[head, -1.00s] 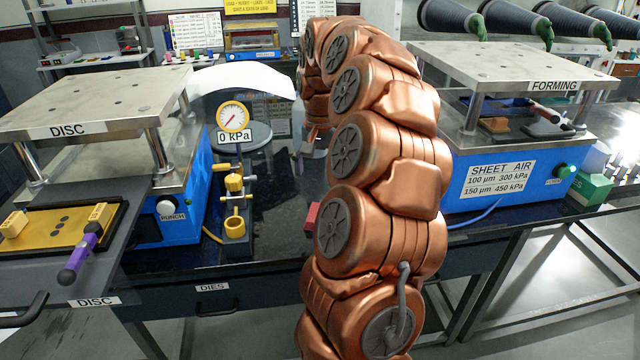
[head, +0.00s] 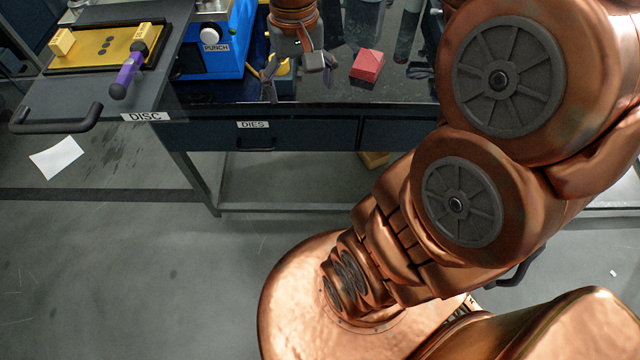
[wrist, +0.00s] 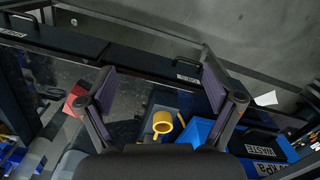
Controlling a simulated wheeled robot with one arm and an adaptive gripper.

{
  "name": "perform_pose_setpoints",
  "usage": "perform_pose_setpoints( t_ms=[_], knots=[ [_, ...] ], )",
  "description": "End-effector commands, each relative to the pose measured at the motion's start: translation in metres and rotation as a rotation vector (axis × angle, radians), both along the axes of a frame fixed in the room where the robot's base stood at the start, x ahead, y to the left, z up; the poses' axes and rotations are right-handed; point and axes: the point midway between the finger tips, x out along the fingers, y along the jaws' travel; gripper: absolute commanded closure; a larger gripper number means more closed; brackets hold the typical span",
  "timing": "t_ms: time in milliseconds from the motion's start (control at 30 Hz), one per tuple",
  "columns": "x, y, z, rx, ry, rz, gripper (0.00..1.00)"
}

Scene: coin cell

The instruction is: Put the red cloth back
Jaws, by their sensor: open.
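The red cloth (head: 367,65) looks like a small folded block lying on the dark bench top. It also shows in the wrist view (wrist: 75,98), just outside my gripper's left finger. My gripper (head: 297,82) is open and hangs at the bench's front part, left of the cloth in the head view. Nothing is between its spread fingers in the wrist view (wrist: 160,85) that they touch. Where the cloth belongs cannot be told.
A yellow fitting (wrist: 162,122) stands below the fingers in the wrist view. The blue punch press (head: 228,45) is left of my gripper. The yellow disc plate (head: 95,50) and purple handle (head: 128,75) lie further left. A paper sheet (head: 57,157) is on the floor.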

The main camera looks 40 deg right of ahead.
Motion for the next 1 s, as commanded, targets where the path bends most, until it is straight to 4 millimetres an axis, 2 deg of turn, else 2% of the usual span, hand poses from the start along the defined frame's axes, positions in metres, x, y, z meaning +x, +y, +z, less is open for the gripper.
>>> perform_pose_setpoints(
  t_ms=[33,200,333,500,667,900,1000],
  knots=[
    [-0.017,0.014,-0.005,-0.001,0.009,0.045,0.09],
    [-0.071,0.048,-0.025,0.002,0.041,0.175,0.09],
    [-0.110,0.063,-0.043,0.006,0.068,0.244,0.09],
    [-0.142,0.072,-0.059,0.012,0.085,0.292,0.09],
    [-0.152,0.074,-0.064,0.015,0.089,0.305,0.09],
    [-0.152,0.074,-0.063,0.015,0.090,0.305,0.09],
    [-0.152,0.074,-0.057,0.015,0.090,0.305,0.09]
  ],
)
